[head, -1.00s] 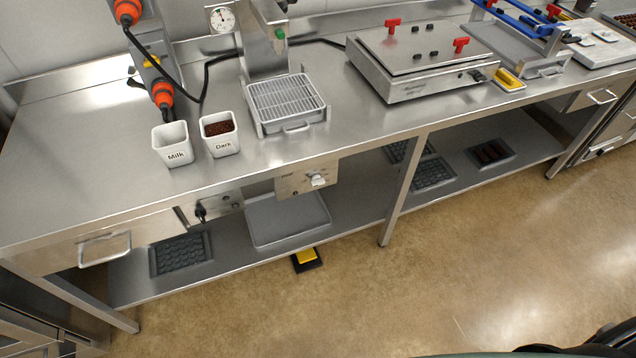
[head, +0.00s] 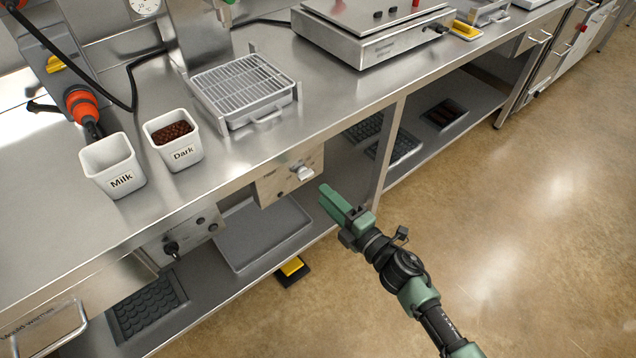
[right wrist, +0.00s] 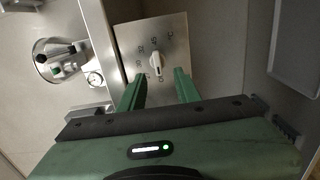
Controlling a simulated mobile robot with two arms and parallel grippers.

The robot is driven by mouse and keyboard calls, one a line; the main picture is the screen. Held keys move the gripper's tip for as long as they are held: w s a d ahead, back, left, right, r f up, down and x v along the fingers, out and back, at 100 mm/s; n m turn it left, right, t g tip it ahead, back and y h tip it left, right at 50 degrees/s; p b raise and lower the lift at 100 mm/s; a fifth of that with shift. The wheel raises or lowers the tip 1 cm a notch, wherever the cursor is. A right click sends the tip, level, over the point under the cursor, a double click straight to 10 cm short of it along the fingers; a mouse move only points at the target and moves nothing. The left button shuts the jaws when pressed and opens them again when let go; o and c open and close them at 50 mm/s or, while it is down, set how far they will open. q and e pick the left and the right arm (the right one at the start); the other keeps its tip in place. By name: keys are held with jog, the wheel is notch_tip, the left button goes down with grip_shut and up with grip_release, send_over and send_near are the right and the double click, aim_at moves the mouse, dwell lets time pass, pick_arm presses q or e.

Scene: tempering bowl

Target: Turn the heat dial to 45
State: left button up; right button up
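The heat dial is a pale knob (head: 304,172) on a metal panel (head: 268,188) under the table's front edge. In the right wrist view the knob (right wrist: 157,65) sits on its panel (right wrist: 140,36) with small printed marks around it. I cannot read its setting surely. My green right gripper (head: 332,200) is just right of the panel in the head view. In the right wrist view my right gripper (right wrist: 160,80) has its two fingers apart, pointing toward the panel, with the knob seen between and beyond them. It holds nothing. My left gripper is not in view.
White tubs marked Milk (head: 112,168) and Dark (head: 173,142) stand near the table edge, left of a wire rack (head: 245,85). A second panel with a black knob (head: 171,248) hangs at left. A table leg (head: 386,150) stands behind my gripper. The floor at right is clear.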

aim_at(308, 177)
jog(key=x, duration=0.3)
jog(key=shift+w+r, duration=0.2)
jog(key=shift+r, duration=0.05)
jog(key=x, duration=0.4)
jog(key=shift+s+f, duration=0.1)
grip_shut()
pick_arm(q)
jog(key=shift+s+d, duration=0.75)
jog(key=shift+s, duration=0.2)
